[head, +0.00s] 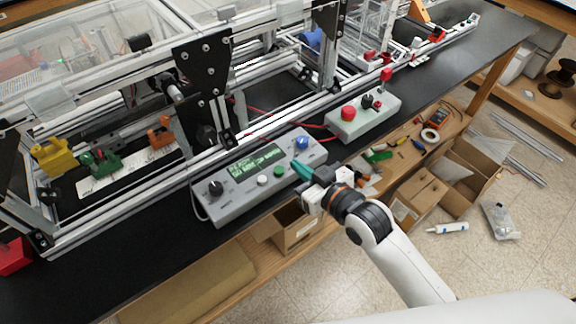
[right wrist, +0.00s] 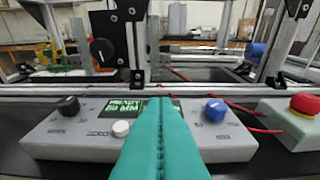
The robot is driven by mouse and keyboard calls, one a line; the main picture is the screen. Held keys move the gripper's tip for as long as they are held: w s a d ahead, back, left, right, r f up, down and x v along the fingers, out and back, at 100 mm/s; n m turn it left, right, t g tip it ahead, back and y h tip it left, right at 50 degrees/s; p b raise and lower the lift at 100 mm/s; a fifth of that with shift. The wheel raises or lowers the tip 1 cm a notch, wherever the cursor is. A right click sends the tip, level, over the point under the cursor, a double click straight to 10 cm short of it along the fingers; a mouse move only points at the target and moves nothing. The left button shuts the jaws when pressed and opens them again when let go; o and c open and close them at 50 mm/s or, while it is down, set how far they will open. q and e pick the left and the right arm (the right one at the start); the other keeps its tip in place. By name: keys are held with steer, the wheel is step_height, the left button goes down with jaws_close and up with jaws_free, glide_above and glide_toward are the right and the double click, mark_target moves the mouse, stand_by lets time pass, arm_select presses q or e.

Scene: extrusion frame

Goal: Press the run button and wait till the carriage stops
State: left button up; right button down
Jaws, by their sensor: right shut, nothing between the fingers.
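The grey control box (head: 232,206) lies on the black bench top, with a lit display (head: 255,162), a green button (head: 278,171), a white button (head: 262,181), a black knob (head: 215,187) and a blue knob (head: 301,142). The display's first line seems to read READY in the right wrist view (right wrist: 124,107). My right gripper (head: 298,166) is shut and empty, its teal fingers over the box's right part, just right of the green button. Contact cannot be told. In the right wrist view the fingers (right wrist: 160,125) hide the green button. The black plate (head: 203,75) on the rails may be the carriage.
A second box (head: 365,122) with a red mushroom button (head: 348,113) stands to the right. The extrusion frame (head: 130,202) runs behind both boxes. Yellow (head: 55,158), green (head: 100,162) and orange (head: 160,133) parts sit inside it. Cardboard boxes (head: 420,196) stand below the bench's front edge.

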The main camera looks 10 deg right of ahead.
steer(key=p, duration=0.1)
glide_above(287, 177)
steer(key=shift+f, duration=0.65)
step_height(287, 177, down, 3)
steer(key=shift+s+r, duration=0.1)
steer(key=shift+r, duration=0.1)
steer(key=shift+s+d+f, duration=0.1)
steer(key=shift+f, duration=0.5)
